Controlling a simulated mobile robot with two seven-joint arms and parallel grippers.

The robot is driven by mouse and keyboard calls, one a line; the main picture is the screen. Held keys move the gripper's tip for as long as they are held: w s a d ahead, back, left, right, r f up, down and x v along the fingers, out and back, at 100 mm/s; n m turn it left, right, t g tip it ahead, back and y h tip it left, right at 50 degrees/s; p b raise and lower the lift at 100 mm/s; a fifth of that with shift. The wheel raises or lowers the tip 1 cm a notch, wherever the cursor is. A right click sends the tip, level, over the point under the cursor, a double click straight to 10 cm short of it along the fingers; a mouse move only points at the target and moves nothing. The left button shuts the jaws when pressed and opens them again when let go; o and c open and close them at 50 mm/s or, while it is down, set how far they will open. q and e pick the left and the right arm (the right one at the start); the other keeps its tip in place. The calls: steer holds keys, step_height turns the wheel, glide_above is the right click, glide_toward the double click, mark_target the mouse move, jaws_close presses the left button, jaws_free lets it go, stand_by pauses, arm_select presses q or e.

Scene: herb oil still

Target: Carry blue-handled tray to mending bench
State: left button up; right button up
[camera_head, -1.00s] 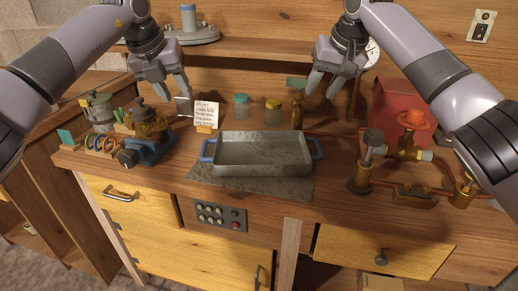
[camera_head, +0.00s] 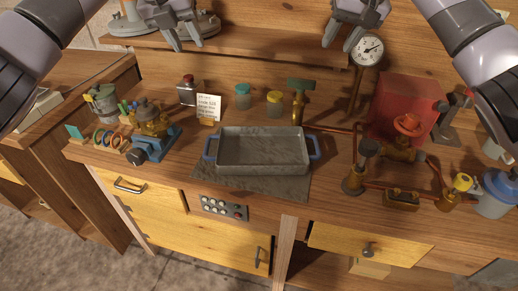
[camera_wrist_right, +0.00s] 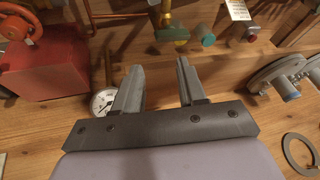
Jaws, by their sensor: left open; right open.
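The grey metal tray (camera_head: 262,169) with blue handles at its left and right ends sits flat on a grey mat (camera_head: 220,186) on the wooden workbench. It is empty. My left gripper (camera_head: 190,44) is open and empty, above and behind the tray to the left. My right gripper (camera_head: 347,42) is open and empty, above and behind the tray to the right. The right wrist view shows its two fingers (camera_wrist_right: 160,88) apart with nothing between them. The tray is not visible in the right wrist view. I cannot tell which surface is the mending bench.
A note card (camera_head: 208,106) and jars (camera_head: 243,96) stand behind the tray. A blue clamp device (camera_head: 150,146) is to its left. A brass valve post (camera_head: 356,172), copper piping and a red box (camera_head: 405,108) are to its right. A gauge (camera_head: 368,48) stands behind.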

steer(key=v, duration=1.1)
steer(key=shift+s+r, duration=0.25)
steer(key=shift+s, duration=0.05)
steer(key=shift+d, duration=0.1)
